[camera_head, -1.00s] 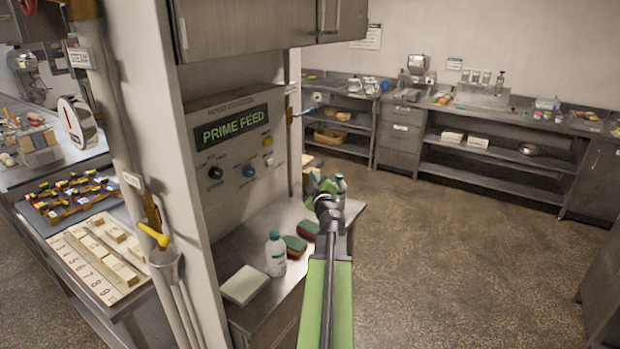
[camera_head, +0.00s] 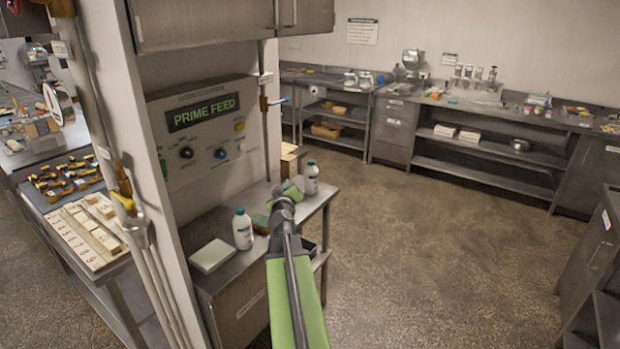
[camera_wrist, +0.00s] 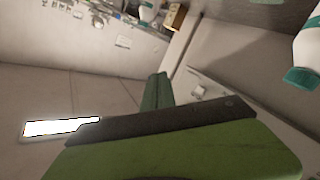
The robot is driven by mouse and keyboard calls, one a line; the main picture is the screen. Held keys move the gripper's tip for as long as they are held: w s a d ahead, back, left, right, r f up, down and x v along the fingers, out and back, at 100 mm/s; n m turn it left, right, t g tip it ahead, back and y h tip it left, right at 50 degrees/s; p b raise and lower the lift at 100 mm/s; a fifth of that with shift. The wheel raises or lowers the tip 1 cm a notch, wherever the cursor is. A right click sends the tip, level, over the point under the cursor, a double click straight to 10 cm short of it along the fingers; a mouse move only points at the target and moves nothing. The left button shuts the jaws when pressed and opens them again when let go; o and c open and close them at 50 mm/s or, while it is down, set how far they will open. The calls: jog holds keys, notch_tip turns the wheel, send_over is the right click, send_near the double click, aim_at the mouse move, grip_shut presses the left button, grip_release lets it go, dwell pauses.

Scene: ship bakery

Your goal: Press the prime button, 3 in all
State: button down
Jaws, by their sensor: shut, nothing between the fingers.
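The small labels are too blurred to read, so I cannot tell which control is the prime button. My gripper (camera_head: 288,188) is shut and empty, right of the panel and apart from it, above the steel counter (camera_head: 215,278). Its green and black parts (camera_wrist: 157,92) fill the middle of the wrist view.
White bottles with teal caps (camera_head: 243,230) (camera_head: 311,178) and a pale block (camera_head: 212,256) stand on the counter beneath the panel. Cabinets (camera_head: 235,20) hang above. The floor at right is clear.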

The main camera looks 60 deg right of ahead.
jog(key=w+a+f+g+y, duration=0.1)
jog(key=a+f, duration=0.4)
jog(key=a, duration=0.6)
jog(key=w+a+f+g+y, duration=0.2)
jog(key=w+a+f+y, duration=0.2)
jog(key=a, duration=0.7)
jog(key=w+a+f+g+y, duration=0.1)
jog(key=w+a+f+y, duration=0.1)
jog(key=a+f, duration=0.5)
jog(key=shift+w+a+f+g+y, duration=0.15)
jog(key=shift+w+a+y, duration=0.1)
jog(key=shift+a, duration=0.75)
jog(key=shift+w+a+g+y, duration=0.15)
jog(key=shift+a+y, duration=0.1)
jog(key=shift+a, duration=0.7)
jog(key=s+a+f+n+g+y, duration=0.1)
jog(key=s+a+y, duration=0.1)
jog(key=a, duration=0.7)
jog(key=s+a+f+n+g+y, duration=0.1)
jog(key=s+a+f+g+y, duration=0.1)
jog(key=a, duration=0.7)
jog(key=s+a+f+n+g+y, duration=0.1)
jog(key=s+a, duration=0.3)
jog(key=a, duration=0.5)
jog(key=shift+s+a+f+n+g+y, duration=0.2)
jog(key=shift+s+f+n+g+y, duration=0.2)
jog(key=shift+f+n+g, duration=0.1)
